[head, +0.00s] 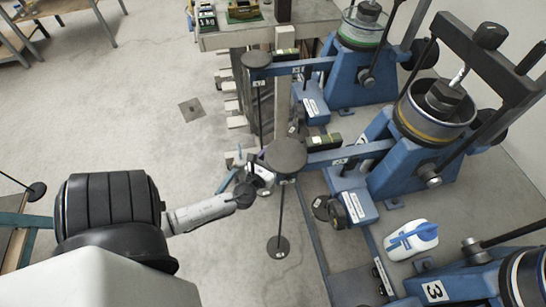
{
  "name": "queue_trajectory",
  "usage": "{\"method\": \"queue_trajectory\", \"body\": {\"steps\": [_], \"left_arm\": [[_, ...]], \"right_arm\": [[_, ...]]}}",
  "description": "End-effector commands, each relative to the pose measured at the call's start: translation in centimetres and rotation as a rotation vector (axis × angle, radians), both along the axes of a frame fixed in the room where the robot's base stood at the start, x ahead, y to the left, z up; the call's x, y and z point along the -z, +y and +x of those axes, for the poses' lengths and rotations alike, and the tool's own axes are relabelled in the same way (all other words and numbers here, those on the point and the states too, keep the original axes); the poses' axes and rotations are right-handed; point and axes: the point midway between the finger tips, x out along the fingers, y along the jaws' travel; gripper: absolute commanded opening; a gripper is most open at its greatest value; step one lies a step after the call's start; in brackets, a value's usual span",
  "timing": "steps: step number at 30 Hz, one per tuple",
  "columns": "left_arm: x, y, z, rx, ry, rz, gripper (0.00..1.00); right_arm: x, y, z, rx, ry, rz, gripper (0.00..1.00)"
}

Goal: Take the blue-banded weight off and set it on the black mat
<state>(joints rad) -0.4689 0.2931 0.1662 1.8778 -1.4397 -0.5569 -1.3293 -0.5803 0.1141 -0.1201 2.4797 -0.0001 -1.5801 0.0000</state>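My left gripper (250,185) is at the end of the light grey forearm, low beside the round dark plate (285,156) on the middle lever frame's arm. The plate and small pale parts crowd its fingertips, so I cannot tell its opening or whether it holds anything. A thin rod below the plate ends in a dark disc (279,246). I cannot make out a blue-banded weight for certain; one may be hidden near the gripper or under the plate. I cannot identify the black mat with certainty. My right gripper is not in view.
Blue lever frames stand along the right: a far one (357,78), a middle one (392,165) and a near one (450,285) marked 3. A grey table (315,17) is at the back. Floor at left centre is open.

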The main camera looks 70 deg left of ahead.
Motion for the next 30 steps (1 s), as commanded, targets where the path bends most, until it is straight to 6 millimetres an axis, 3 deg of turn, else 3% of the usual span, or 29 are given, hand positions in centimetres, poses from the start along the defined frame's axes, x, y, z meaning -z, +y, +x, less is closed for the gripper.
{"method": "queue_trajectory", "body": {"steps": [30], "left_arm": [[0.0, -2.7, -3.9, 0.000, -0.001, -0.001, 0.33]], "right_arm": [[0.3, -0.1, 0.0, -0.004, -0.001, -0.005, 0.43]]}}
